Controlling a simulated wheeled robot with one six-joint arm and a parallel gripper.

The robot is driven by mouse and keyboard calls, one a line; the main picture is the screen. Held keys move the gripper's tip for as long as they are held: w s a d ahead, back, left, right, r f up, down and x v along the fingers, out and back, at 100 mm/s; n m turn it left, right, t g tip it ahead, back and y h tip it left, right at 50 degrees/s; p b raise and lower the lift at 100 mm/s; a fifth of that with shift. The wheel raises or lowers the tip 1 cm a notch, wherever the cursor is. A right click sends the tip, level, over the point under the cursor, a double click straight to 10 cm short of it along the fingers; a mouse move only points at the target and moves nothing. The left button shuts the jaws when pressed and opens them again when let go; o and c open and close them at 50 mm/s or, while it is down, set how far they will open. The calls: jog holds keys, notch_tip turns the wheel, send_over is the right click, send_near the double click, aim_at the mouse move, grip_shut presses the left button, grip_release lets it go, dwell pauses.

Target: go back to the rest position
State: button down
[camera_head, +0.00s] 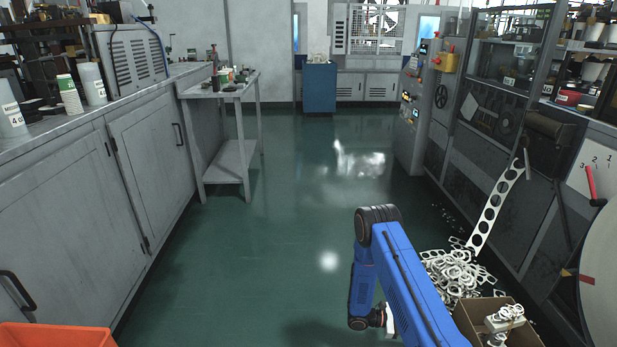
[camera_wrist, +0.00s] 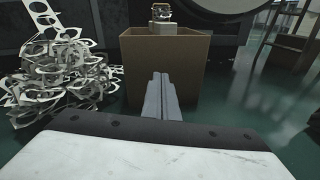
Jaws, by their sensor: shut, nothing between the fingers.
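My gripper (camera_wrist: 160,88) shows in the wrist view, its two grey fingers together with nothing between them. It points at the front of an open cardboard box (camera_wrist: 140,60), and I cannot tell the gap between them. In the head view my blue arm reaches down at the lower middle, and the fingertips are hidden or too small to make out. The cardboard box (camera_head: 470,322) is just right of my arm there, with some white pieces (camera_head: 506,316) at its top.
A heap of white punched scrap (camera_head: 455,272) lies on the floor by the box, and a punched strip (camera_head: 490,215) hangs from the machine (camera_head: 475,140) on the right. A grey counter (camera_head: 60,130) and an orange bin (camera_head: 55,336) stand left. The green floor between is clear.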

jog(key=s+a+r+m+g+y, duration=0.1)
jog(key=s+r+m+y, duration=0.2)
jog(key=r, duration=1)
jog(key=s+a+r+m+g+y, duration=0.1)
jog(key=s+a+r+m+y, duration=0.15)
jog(key=r, duration=0.95)
jog(key=s+r+m+g+y, duration=0.1)
jog(key=s+r+m+y, duration=0.2)
jog(key=r, duration=1)
jog(key=s+a+r+m+t+y, duration=0.3)
jog(key=s+r, duration=0.6)
jog(key=s, duration=0.4)
jog(key=s+a+r+m+t+y, duration=0.3)
jog(key=s+a+r+t+y, duration=0.2)
jog(key=s+a+r, duration=0.4)
jog(key=shift+s+a+r+t, duration=0.25)
jog(key=shift+s+r+t, duration=0.6)
jog(key=shift+s, duration=1.5)
jog(key=shift+m, duration=0.25)
